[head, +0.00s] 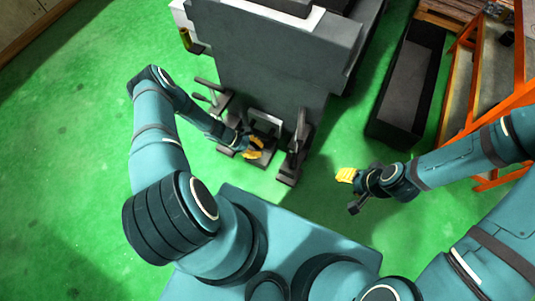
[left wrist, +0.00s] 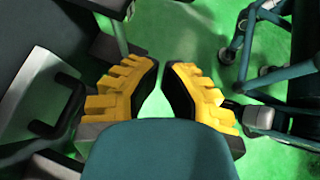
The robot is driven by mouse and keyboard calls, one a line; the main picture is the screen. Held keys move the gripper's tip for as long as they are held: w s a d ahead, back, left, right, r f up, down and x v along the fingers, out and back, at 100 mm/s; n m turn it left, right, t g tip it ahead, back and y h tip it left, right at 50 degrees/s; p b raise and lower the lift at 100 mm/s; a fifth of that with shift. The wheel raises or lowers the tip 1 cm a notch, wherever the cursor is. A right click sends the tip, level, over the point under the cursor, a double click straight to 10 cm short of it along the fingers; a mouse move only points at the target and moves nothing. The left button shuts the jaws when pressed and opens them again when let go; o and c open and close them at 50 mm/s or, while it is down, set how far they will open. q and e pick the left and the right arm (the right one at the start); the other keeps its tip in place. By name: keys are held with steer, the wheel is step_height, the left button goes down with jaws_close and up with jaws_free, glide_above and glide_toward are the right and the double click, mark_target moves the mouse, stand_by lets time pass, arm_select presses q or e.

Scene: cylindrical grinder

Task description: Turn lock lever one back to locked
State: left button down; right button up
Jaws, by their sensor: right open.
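My left gripper (head: 256,149) is low at the front of the grey machine, between its left and right lever fixtures. In the left wrist view its yellow fingers (left wrist: 161,72) stand a little apart with green floor showing between them and nothing held. Dark lever arms (head: 208,92) stand on the left fixture, left of the gripper. Another upright dark lever (head: 299,131) is on the right fixture. I cannot tell which is lever one. A grey post (left wrist: 115,30) shows beyond the fingers. My right gripper (head: 346,175) is open and empty over the floor to the right.
The machine (head: 270,60) fills the top centre. A grey plate with a black handle (left wrist: 65,105) is left of the left fingers. A dark open bin (head: 405,85) and an orange rack (head: 480,90) stand right. Green floor (head: 70,150) is clear at left.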

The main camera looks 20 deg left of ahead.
mark_target(295, 155)
arm_select(q)
steer(key=w+d+f, duration=0.1)
steer(key=d+f, duration=0.1)
steer(key=d, duration=0.3)
steer(key=w+d+f+b, duration=0.1)
steer(key=d+f, duration=0.1)
steer(key=d, duration=0.3)
steer(key=shift+w+d+b, duration=0.25)
steer(key=shift+w+b, duration=0.05)
steer(key=shift+w, duration=0.05)
arm_select(e)
steer(key=shift+w+f, duration=0.2)
steer(key=shift+f, duration=0.7)
arm_select(q)
steer(key=shift+r, duration=0.1)
arm_select(e)
steer(key=shift+w+r, duration=0.15)
